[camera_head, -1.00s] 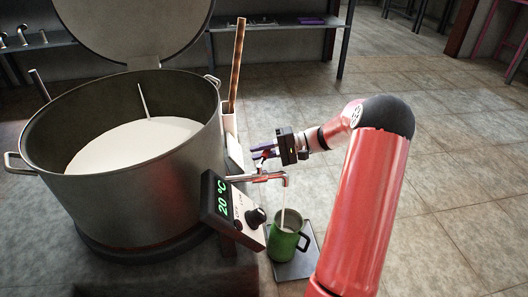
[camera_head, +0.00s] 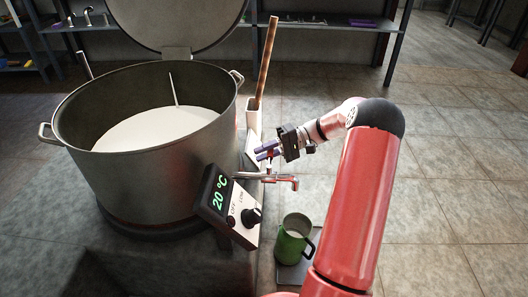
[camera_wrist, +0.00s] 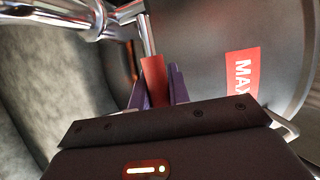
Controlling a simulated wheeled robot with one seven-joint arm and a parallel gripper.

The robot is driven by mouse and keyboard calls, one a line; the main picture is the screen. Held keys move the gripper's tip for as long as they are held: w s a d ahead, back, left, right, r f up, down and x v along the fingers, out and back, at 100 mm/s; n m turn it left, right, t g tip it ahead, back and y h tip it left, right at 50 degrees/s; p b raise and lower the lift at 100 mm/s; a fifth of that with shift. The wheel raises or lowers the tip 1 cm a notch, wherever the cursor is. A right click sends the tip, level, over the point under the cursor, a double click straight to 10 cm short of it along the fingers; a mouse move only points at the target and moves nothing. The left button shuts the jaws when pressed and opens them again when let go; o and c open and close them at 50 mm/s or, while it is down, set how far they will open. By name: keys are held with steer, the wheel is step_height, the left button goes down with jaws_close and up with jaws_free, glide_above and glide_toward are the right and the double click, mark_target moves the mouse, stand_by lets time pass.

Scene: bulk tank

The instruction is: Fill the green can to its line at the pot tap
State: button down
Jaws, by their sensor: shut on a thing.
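The big steel pot (camera_head: 160,175) stands at left, filled with white liquid (camera_head: 150,135). No stream shows below the spout. The can stands upright with pale liquid inside; its line cannot be made out. My gripper (camera_head: 268,152) is at the tap. In the wrist view its purple fingers are shut on the tap's red lever (camera_wrist: 153,78).
A control box (camera_head: 228,205) reading 20 °C sits on the pot's front, left of the can. The can stands on a grey plate (camera_head: 288,275). A brown handle (camera_head: 266,65) rises from a holder behind the tap. Floor to the right is clear.

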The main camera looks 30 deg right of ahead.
steer(key=c, duration=1.3)
jaws_free()
steer(key=d, duration=0.2)
steer(key=d+r, duration=0.1)
steer(key=d, duration=0.4)
steer(key=shift+s+d+r+p, duration=0.15)
steer(key=shift+s+d+p, duration=0.15)
steer(key=shift+s, duration=0.1)
